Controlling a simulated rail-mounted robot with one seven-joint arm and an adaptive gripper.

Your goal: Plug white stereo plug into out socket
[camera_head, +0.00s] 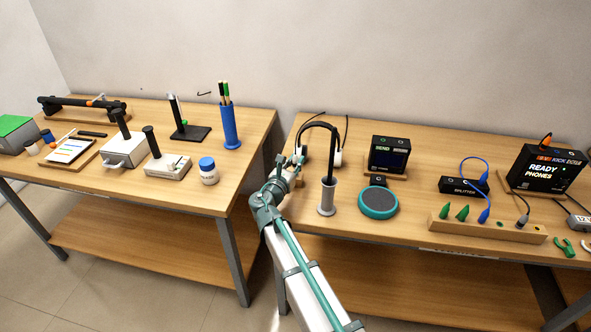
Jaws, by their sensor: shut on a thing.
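My gripper (297,161) is at the left end of the right table, low over its back left part. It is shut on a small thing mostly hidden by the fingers. A white piece at the fingertips, with a black cable arching from it, looks like the white stereo plug (304,154). Another white piece (338,158) shows to the right, under the arch. A black box marked SEND (389,155) stands further right on a wooden base, with small round sockets on top. I cannot read which socket is marked out.
A grey cylinder (326,199) with a black rod and a teal round pad (378,202) stand right of my gripper. A splitter box (464,185), wooden rack (485,224) and READY PHONES box (545,168) are further right. A gap separates the two tables.

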